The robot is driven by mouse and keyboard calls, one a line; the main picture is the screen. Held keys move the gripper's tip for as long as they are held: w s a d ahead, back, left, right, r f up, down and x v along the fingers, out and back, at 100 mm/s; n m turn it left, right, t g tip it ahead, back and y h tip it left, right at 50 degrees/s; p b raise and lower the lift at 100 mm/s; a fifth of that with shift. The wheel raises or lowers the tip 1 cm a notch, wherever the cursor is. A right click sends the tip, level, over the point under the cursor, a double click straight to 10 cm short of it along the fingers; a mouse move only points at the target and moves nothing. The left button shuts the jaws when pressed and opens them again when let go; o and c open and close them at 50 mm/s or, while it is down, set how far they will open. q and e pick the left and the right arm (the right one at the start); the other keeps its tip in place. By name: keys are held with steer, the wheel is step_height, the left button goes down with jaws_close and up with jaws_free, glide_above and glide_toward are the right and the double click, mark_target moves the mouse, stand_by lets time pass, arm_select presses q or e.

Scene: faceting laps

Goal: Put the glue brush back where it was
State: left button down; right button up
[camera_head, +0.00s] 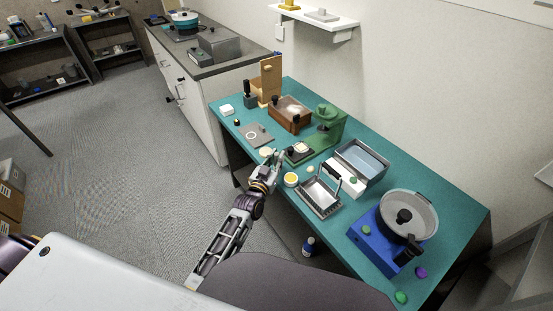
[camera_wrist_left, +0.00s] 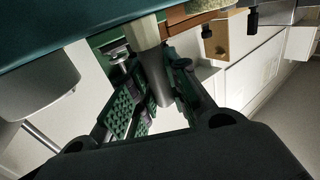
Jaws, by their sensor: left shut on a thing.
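My left gripper (camera_head: 268,159) is at the front edge of the teal bench, in front of the green press. In the left wrist view its fingers (camera_wrist_left: 155,95) are shut on a slim grey piece with a pale, blocky end (camera_wrist_left: 146,35). I take this for the glue brush; the fingers hide part of it, and the head view does not show it clearly. A round dish with yellow contents (camera_head: 291,180) stands on the bench just right of the gripper. My right gripper is not in view.
A grey mat (camera_head: 255,135) lies left of the gripper. Open floor is at left.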

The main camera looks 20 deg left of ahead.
arm_select(q)
steer(key=c, duration=1.4)
jaws_free()
steer(key=shift+o, duration=0.2)
steer(key=shift+r, duration=0.1)
steer(key=s+a, duration=0.1)
steer(key=s, duration=1.1)
steer(key=shift+a, duration=0.15)
steer(key=s+a+f+g, duration=0.1)
steer(key=s+f+g, duration=0.25)
steer(key=f, duration=0.85)
steer(key=s+f+m+g, duration=0.15)
steer(key=s+f, duration=0.35)
steer(key=f, duration=0.7)
steer(key=s+a+f+g, duration=0.1)
steer(key=s+f+g, duration=0.3)
steer(key=f, duration=0.9)
steer(key=s+a+f+g+y, duration=0.1)
steer(key=s+a+f+g, duration=0.1)
steer(key=s+f, duration=0.4)
steer(key=s+a+f+g, duration=0.3)
steer(key=s+a+f, duration=0.2)
steer(key=s, duration=0.7)
steer(key=s+a+f+g+y, duration=0.1)
steer(key=s+a+f, duration=0.3)
steer(key=s+f, duration=0.4)
steer(key=shift+s+g+y, duration=0.3)
steer(key=shift+s+g, duration=0.5)
steer(key=shift+s, duration=0.2)
